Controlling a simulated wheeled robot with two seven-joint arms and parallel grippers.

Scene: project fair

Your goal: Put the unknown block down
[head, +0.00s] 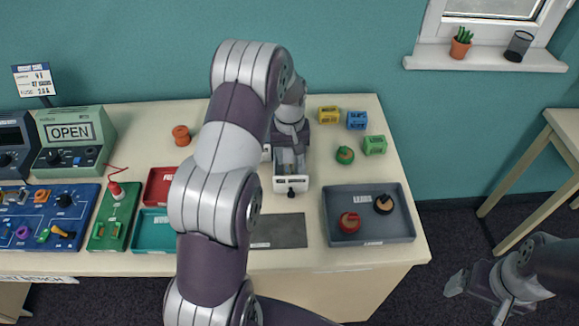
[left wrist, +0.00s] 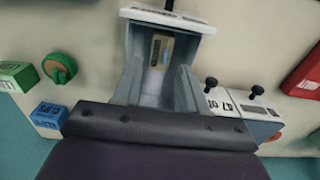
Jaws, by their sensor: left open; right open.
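A small tan block (left wrist: 161,50) with a dark marking lies inside an open grey, white-fronted drawer (left wrist: 165,17) in the left wrist view. It may be the unknown block; I cannot read its marking. The drawer's white front with a black knob (head: 291,183) also shows in the head view. My left gripper (left wrist: 158,82) is open, its two fingers reaching into the drawer on either side of the block's near end. In the head view my left arm hides part of the drawer. My right gripper (head: 474,287) is open and empty, low at the right, off the table.
Yellow (head: 329,114), blue (head: 357,120) and green (head: 374,145) blocks and a green knobbed weight (head: 344,155) stand right of the drawer. A grey tray (head: 337,196) holds two knobbed weights. A dark mat (head: 285,232), red tray (head: 160,184) and teal tray (head: 150,222) lie nearer.

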